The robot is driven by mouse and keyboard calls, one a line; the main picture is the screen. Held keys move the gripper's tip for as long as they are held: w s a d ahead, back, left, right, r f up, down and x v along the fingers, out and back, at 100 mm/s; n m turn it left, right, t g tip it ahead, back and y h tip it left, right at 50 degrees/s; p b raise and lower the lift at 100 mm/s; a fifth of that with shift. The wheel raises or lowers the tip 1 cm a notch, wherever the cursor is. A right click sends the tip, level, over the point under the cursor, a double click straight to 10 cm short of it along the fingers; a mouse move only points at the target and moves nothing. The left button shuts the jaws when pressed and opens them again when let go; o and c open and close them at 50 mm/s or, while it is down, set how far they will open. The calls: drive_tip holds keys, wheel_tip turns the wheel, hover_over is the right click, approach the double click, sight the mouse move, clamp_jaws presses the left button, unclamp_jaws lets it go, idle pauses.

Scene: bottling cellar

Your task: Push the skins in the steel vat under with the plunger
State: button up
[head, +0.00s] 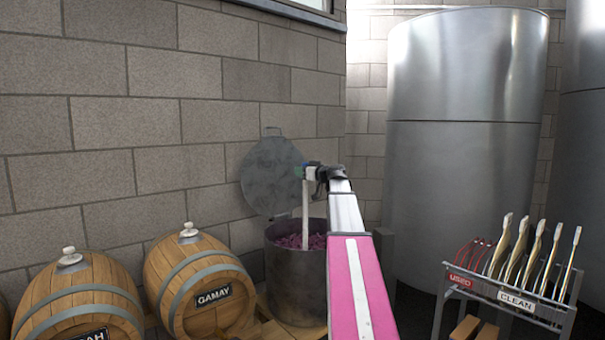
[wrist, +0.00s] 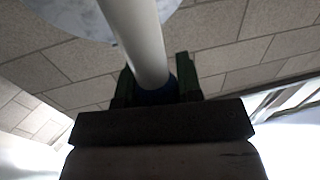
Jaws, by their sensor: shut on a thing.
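The steel vat (head: 295,275) stands open in front of the wall, its round lid (head: 272,178) tipped up against the wall behind it. Purple skins (head: 316,241) show inside, below the rim. My gripper (head: 309,174) is above the vat, shut on the plunger. The plunger's pale shaft (head: 305,212) hangs upright from it into the vat and reaches the skins; its lower end is hidden. In the wrist view the shaft (wrist: 139,38) runs between the two dark fingers (wrist: 157,88). My arm covers the vat's right side.
A barrel marked GAMAY (head: 196,280) lies left of the vat, with another barrel (head: 78,300) farther left. A tall steel tank (head: 455,150) stands at right. In front of it is a rack (head: 510,300) labelled USED and CLEAN, holding several tools.

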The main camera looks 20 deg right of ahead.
wheel_tip(320, 180, up, 12)
idle(1.1)
